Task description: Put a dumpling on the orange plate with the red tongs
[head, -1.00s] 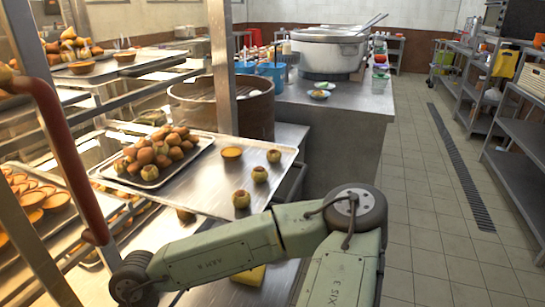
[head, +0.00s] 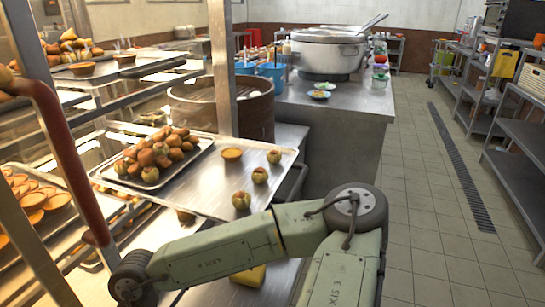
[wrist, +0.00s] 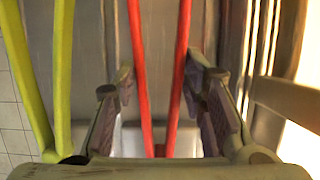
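The red tongs (wrist: 146,85) show in the wrist view, their two arms running away from me between the fingers of my gripper (wrist: 160,72). The fingers are apart, with gaps beside the tongs' arms, so the gripper looks open around them. Yellow tongs (wrist: 32,85) are left of the gripper. In the head view my gripper is hidden. A bamboo steamer (head: 256,113) stands behind the tray; pale pieces show inside it, but I cannot tell if they are dumplings. Small dishes (head: 318,94) sit on the counter; I cannot make out a clearly orange plate.
A rack at left holds a metal tray (head: 215,195) with piled brown pastries (head: 158,152), a small tart (head: 231,153) and round green-brown items. A large pot (head: 328,52) stands on the steel counter (head: 340,105). The tiled floor (head: 430,215) at right is clear; shelves line the right wall.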

